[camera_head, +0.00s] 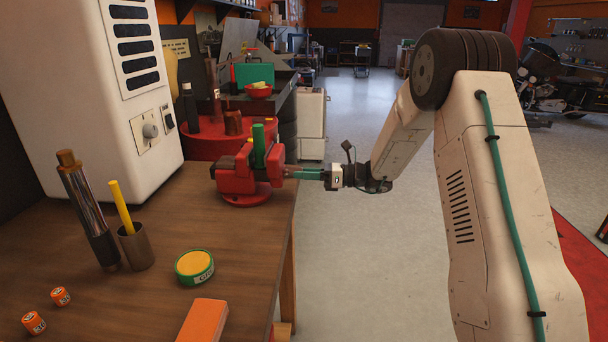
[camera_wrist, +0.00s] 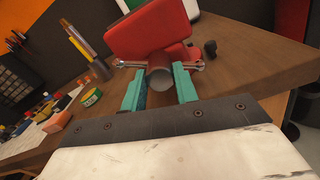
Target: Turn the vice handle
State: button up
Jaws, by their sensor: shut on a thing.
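A red vice (camera_head: 237,183) is mounted near the right edge of the wooden bench, with a green cylinder (camera_head: 259,146) standing upright at its jaws. In the wrist view the red vice body (camera_wrist: 150,32) is at the top, and its round screw end (camera_wrist: 160,82) points toward me. The metal vice handle (camera_wrist: 197,65) lies roughly level across the screw, sticking out on both sides. My gripper (camera_head: 297,174) reaches in from the right. Its teal fingers (camera_wrist: 159,84) straddle the screw end and are shut at the handle. The exact contact is hard to see.
The wooden bench (camera_head: 160,235) holds a round green-and-yellow tin (camera_head: 194,267), an orange box (camera_head: 203,322), a cup (camera_head: 136,247) with a yellow stick, and small orange cans (camera_head: 60,296). A white cabinet (camera_head: 95,100) stands behind. Open floor (camera_head: 350,260) lies to the right.

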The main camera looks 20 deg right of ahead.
jog(key=shift+d, duration=0.15)
jog(key=o, duration=1)
jog(key=shift+d, duration=0.1)
jog(key=v, duration=0.7)
jog(key=shift+s+d, duration=0.1)
jog(key=shift+d, duration=0.1)
